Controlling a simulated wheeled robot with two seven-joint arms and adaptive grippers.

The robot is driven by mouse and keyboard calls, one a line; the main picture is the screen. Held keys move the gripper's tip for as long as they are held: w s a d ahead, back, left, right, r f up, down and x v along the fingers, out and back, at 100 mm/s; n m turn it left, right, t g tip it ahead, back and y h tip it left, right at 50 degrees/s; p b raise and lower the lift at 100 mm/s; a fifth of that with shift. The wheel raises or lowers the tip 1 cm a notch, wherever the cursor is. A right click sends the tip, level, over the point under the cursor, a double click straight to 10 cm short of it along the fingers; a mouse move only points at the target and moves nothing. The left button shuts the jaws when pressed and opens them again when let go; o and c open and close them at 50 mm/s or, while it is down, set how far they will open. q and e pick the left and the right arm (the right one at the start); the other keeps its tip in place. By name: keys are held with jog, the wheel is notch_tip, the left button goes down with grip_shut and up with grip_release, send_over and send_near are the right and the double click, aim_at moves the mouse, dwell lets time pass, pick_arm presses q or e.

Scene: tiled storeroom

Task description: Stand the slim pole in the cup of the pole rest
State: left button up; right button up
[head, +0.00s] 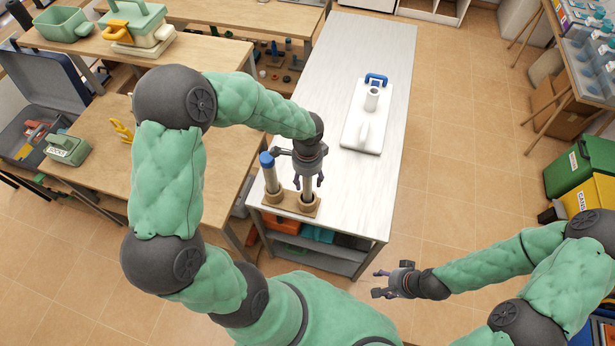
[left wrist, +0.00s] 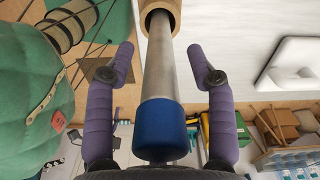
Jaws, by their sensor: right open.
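Two grey poles stand upright in the wooden cups of a small wooden stand (head: 271,201) at the table's near end. The left pole (head: 271,178) shows a blue cap. The right pole (head: 307,187), apparently the slim one, is under my left gripper (head: 309,182), which hides its top. In the left wrist view its blue-capped shaft (left wrist: 159,80) lies between the open fingers, with gaps at both sides; its far end is in the cup (left wrist: 152,9). A white plate with an upright white cup (head: 372,98), seemingly the pole rest, lies farther back. My right gripper (head: 377,283) is open and empty.
A wooden bench (head: 90,170) with boxes stands to the left. Green and yellow bins (head: 580,175) stand at the right.

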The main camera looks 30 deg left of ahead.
pick_arm(q)
notch_tip(320, 180, up, 12)
dwell(0.7)
dwell(0.5)
